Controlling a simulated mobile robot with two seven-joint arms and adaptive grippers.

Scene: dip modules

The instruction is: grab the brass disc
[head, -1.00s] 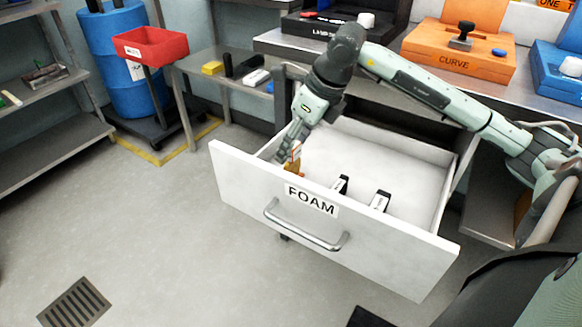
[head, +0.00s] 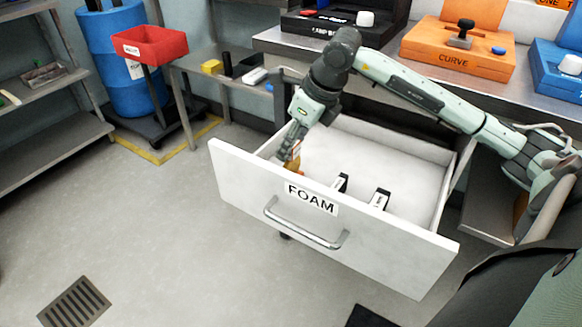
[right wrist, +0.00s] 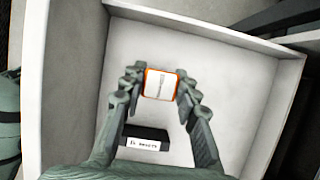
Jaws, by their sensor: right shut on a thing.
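My right gripper (right wrist: 160,88) is shut on a small square-looking piece (right wrist: 160,84) with an orange edge and a pale, marked face. The piece sits between the fingertips. In the head view the gripper (head: 293,150) is inside the left end of the open drawer marked FOAM (head: 335,220), just behind its front panel. The panel hides the lower part of the held piece. I cannot make out a round brass disc in any view. My left gripper is not in view.
Two black modules with white labels (head: 340,183) (head: 380,200) lie in the drawer, right of my gripper. The rest of its pale floor is clear. An orange CURVE station (head: 455,60) stands on the bench behind. A red bin (head: 150,44) stands at the left.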

